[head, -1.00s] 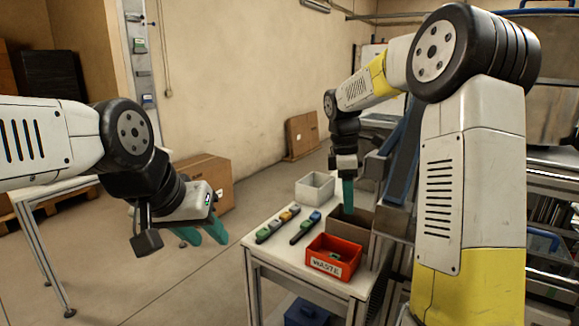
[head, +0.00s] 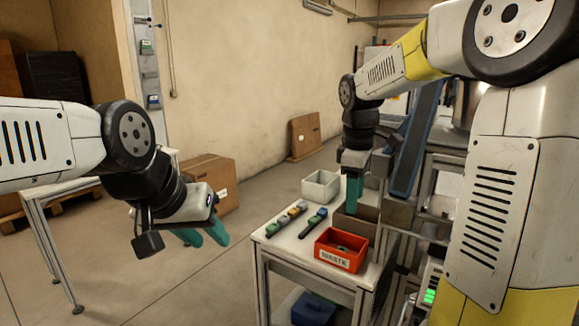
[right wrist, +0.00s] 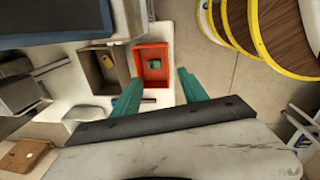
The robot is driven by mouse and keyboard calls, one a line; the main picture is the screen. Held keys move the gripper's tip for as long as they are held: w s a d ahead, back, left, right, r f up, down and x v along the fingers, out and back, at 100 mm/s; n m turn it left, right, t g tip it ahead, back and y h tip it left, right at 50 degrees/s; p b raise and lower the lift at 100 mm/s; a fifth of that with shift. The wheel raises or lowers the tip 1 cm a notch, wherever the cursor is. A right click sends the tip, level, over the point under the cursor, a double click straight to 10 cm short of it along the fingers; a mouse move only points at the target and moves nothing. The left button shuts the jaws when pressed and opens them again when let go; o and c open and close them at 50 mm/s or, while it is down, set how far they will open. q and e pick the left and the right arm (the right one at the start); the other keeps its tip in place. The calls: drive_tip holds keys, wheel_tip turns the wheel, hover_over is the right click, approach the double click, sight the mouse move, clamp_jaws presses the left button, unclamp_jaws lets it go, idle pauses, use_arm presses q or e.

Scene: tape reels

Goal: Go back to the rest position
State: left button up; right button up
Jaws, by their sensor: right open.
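My left gripper (head: 205,236) hangs in the air to the left of the small table, its teal fingers apart and nothing between them. My right gripper (head: 354,189) points down above the far right of the small table in the head view, near the brown bin. In the right wrist view its teal fingers (right wrist: 159,88) are spread wide with nothing between them.
The small table (head: 277,250) carries a red waste bin (head: 340,259), a grey-white bin (head: 321,186), a brown bin (head: 351,228) and strips of coloured pieces (head: 287,219). A blue sloped chute (head: 416,140) stands close beside my right arm. A cardboard box (head: 208,182) stands behind my left gripper.

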drive_tip(key=s+r+m+t+y, duration=0.1)
drive_tip(key=s+m+t, duration=0.1)
drive_tip(key=s+m, duration=0.4)
drive_tip(key=s+a+m+t+y, duration=0.1)
drive_tip(key=s+m+t, duration=0.2)
drive_tip(key=s, duration=1)
drive_tip(key=m, duration=0.3)
drive_tip(key=shift+a+r+y, duration=0.2)
drive_tip(key=shift+r+y, duration=0.15)
drive_tip(key=shift+y, duration=0.05)
